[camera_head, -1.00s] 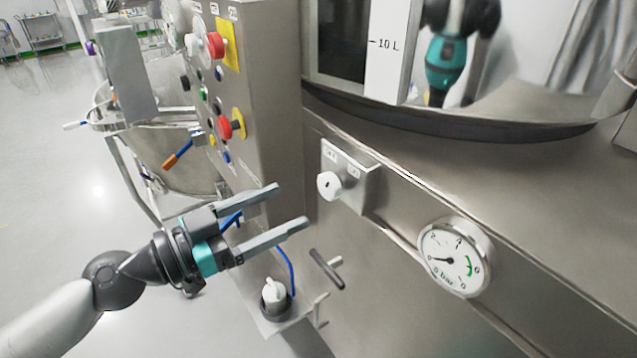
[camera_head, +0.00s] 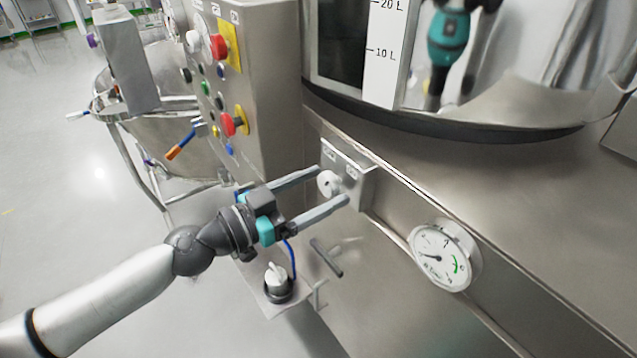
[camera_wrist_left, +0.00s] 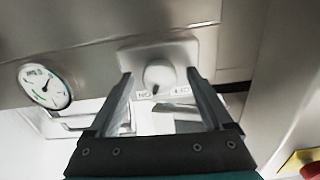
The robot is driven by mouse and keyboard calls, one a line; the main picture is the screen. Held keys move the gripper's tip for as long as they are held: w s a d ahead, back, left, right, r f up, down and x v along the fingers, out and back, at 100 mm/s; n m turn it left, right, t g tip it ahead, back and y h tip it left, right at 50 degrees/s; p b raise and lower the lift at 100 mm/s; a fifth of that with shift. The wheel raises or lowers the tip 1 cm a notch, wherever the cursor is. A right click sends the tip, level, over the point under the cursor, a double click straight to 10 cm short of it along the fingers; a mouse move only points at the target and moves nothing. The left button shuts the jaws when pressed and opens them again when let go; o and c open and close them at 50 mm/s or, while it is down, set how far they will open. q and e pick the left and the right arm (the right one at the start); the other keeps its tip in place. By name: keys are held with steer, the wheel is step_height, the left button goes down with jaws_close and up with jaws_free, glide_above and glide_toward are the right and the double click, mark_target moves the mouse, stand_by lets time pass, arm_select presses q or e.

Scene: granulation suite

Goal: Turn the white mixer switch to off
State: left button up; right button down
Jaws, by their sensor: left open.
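The white mixer switch (camera_head: 327,184) is a round knob on a small steel plate (camera_head: 357,182) fixed to the mixer's side. Two small labels sit on the plate. My left gripper (camera_head: 334,185) is open, its two fingers reaching to either side of the knob, one above and one below in the head view. In the left wrist view the knob (camera_wrist_left: 159,74) lies between the open fingers (camera_wrist_left: 160,82), with a gap on both sides. A dark mark on the knob points near the labels. My right gripper is not seen directly.
A pressure gauge (camera_head: 444,256) sits right of the switch. A control panel (camera_head: 262,100) with coloured buttons stands to the left. A curved reflection shows a gripper above.

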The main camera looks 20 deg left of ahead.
arm_select(q)
jaws_close()
stand_by(0.8)
steer(key=shift+n, duration=0.4)
steer(key=n, duration=0.5)
steer(key=shift+n, duration=0.3)
steer(key=n, duration=0.5)
steer(key=shift+d+n, duration=0.1)
steer(key=shift+n, duration=0.3)
jaws_free()
